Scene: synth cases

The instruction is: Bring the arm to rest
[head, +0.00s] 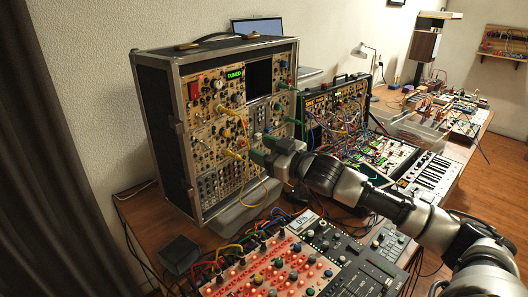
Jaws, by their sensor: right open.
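My right arm comes in from the lower right. Its gripper (262,151), with green fingertips, is open in front of the lower right part of the tall modular synth case (217,125). I see nothing held between the fingers. I cannot tell whether the fingertips touch the panel or a cable. Yellow cables (244,130) plugged into the case hang just left of the gripper. The case shows a green display (235,74) reading "TUNED". My left gripper is not in view.
A red-lit panel with knobs (265,275) and a grey mixer (360,270) lie below my arm. A second synth case (340,105), a keyboard (430,174) and a clear bin (417,130) stand behind it. A small dark box (179,254) sits at the front left. Loose cables cross the table.

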